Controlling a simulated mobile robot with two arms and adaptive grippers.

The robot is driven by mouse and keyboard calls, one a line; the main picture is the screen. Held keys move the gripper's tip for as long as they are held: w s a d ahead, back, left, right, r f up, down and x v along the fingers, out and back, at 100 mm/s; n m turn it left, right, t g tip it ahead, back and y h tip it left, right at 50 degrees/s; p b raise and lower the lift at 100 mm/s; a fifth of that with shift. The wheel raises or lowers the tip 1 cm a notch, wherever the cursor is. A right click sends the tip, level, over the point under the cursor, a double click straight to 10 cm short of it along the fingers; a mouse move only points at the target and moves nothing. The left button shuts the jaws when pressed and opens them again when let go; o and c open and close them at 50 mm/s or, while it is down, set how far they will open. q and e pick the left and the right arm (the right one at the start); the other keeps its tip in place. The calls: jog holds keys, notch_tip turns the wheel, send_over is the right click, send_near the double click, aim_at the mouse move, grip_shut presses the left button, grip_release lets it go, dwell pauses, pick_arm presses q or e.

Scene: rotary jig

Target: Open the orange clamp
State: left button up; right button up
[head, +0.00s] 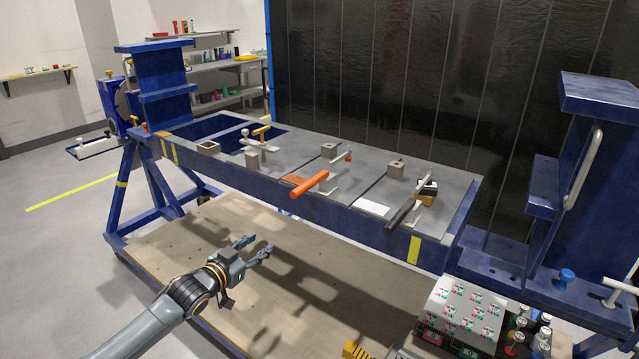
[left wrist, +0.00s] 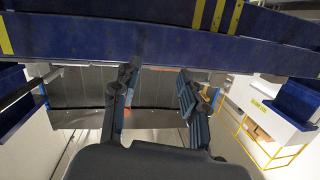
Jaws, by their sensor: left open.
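The orange clamp (head: 310,183) lies on the grey top of the blue jig, near its front edge at the middle. Its orange handle points toward the front left, and its metal bar runs back to a red tip. My left gripper (head: 257,247) is open and empty, in front of and below the jig's front beam, to the left of the clamp and apart from it. In the left wrist view the open fingers (left wrist: 155,95) show with the blue beam above them. A small orange patch shows between them, but I cannot tell what it is. My right gripper is not in view.
The blue jig frame (head: 340,213) spans the middle. A black-handled clamp (head: 402,213) sits right of the orange one, and a yellow-handled clamp (head: 261,131) left of it. A box with printed labels (head: 463,310) and several bottles stand at the lower right.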

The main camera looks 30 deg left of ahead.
aim_at(308, 186)
pick_arm(q)
jog(key=w+d+r+m+t+h, duration=0.2)
jog(key=d+r, duration=0.3)
jog(key=r, duration=0.7)
jog(key=w, duration=0.4)
jog(key=w+p, duration=0.1)
jog(key=w, duration=0.4)
jog(key=w+p, duration=0.1)
jog(key=w, duration=0.3)
jog(key=shift+w+d+f, duration=0.2)
jog(key=shift+d+f, duration=0.2)
grip_shut()
